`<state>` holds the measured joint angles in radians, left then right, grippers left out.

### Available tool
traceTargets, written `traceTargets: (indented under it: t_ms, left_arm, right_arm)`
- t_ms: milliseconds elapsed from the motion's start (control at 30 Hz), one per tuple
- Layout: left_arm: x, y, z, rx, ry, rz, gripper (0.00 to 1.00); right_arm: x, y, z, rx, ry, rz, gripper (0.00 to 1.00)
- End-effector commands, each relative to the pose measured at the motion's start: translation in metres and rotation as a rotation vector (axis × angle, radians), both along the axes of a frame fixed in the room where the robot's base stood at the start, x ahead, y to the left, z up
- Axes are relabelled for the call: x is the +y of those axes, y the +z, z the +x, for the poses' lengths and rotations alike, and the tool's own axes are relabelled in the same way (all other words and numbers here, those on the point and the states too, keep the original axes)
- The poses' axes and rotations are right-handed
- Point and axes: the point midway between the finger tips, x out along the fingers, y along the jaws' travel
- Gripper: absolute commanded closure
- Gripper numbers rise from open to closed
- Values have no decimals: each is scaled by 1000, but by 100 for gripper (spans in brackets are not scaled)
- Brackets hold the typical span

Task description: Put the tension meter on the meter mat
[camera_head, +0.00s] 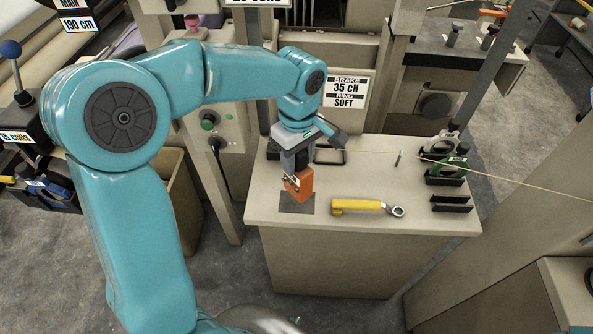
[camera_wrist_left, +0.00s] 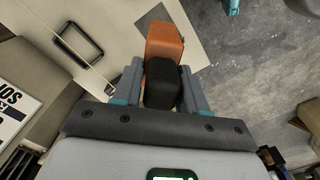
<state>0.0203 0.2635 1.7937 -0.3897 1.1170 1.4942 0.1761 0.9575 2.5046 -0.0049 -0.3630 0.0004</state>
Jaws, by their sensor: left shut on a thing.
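The tension meter is an orange block with a black part. My left gripper (camera_head: 296,168) is shut on the tension meter (camera_head: 299,187) and points down over the front left of the bench. In the left wrist view the meter's orange end (camera_wrist_left: 164,42) sticks out past the fingers, its black part (camera_wrist_left: 161,84) between them. The meter mat (camera_head: 296,207) is a dark grey square on the bench, partly hidden behind the meter. It shows in the left wrist view (camera_wrist_left: 153,16) beside the meter's end. I cannot tell whether the meter touches it. My right gripper is not in view.
A yellow-handled wrench (camera_head: 360,206) lies right of the mat. Black holders (camera_head: 451,203) and a green-and-black clamp (camera_head: 448,168) stand at the bench's right. A black frame (camera_head: 330,155) lies behind the gripper, and a thread (camera_head: 500,178) crosses above the bench. The bench's front edge is close to the mat.

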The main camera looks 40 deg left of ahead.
Motion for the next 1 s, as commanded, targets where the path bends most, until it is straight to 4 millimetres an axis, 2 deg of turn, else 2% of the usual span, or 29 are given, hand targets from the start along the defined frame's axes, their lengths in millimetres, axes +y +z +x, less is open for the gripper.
traceTargets:
  t_ms: [300,700,733,800,1000]
  left_arm:
    - [1,-42,-3,2,1,0,100]
    - [1,-49,-3,-1,1,1,100]
    - [1,-49,-3,-1,1,0,55]
    - [1,-48,-3,0,1,0,33]
    - [1,-48,-3,0,0,0,33]
  right_arm:
    - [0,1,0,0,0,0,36]
    - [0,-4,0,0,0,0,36]
    - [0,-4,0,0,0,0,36]
    - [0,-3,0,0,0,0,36]
    - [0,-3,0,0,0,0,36]
